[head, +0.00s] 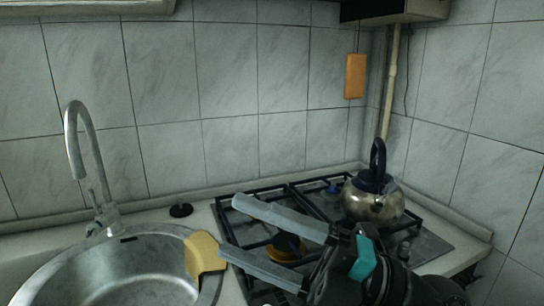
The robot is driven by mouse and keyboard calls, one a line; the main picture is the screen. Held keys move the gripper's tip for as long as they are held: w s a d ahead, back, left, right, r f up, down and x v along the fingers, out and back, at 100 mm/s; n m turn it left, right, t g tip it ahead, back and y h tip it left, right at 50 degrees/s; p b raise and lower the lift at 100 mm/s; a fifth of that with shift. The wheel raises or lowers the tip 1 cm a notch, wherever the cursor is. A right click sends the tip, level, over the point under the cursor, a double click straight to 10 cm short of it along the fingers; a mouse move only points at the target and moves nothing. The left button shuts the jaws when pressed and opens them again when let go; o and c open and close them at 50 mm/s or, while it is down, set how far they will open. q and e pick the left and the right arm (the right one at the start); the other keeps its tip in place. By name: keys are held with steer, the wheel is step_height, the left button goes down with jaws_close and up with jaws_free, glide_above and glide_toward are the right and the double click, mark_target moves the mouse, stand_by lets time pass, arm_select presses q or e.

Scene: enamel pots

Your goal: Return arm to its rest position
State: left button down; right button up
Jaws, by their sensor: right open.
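My right gripper (228,226) is in the head view, reaching in from the lower right over the gas hob. Its two long grey fingers are spread apart and point left, with nothing between them. The lower fingertip is close to a yellow sponge-like block (203,254) at the sink's right rim; I cannot tell whether they touch. The right arm hides part of the hob's front. My left gripper is not in view.
A metal kettle (373,201) with a black handle stands on the hob (429,246) at the back right. A steel sink (128,272) with a tall tap (85,150) is at the left. A black plug (181,210) lies behind it. An orange board (355,76) hangs on the wall.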

steer(key=w+d+f+m+t+h, duration=0.1)
steer(key=w+d+m+t+h, duration=0.3)
steer(key=d+m+t+h, duration=0.45)
steer(key=w+d+f+m+t+h, duration=0.1)
steer(key=w+d+m+t+h, duration=0.35)
steer(key=m+t, duration=0.65)
steer(key=s+d+f+m+g+h, duration=0.1)
steer(key=d+f+m+g+h, duration=0.35)
steer(key=f, duration=0.45)
steer(key=d+f+m+g+h, duration=0.3)
steer(key=f+m+g+h, duration=0.25)
steer(key=f, duration=0.35)
steer(key=s+a+f+m+g+y, duration=0.2)
steer(key=s+f+g, duration=0.9)
steer(key=s+f, duration=0.7)
steer(key=s+f+g, duration=0.1)
steer(key=s+f, duration=0.1)
steer(key=f, duration=0.9)
steer(key=s+f+g, duration=0.1)
steer(key=s+f, duration=0.1)
steer(key=f, duration=1)
steer(key=s+d+f, duration=0.3)
steer(key=s+f, duration=0.9)
steer(key=s, duration=0.1)
steer(key=shift+s+n, duration=0.35)
steer(key=shift+n, duration=0.1)
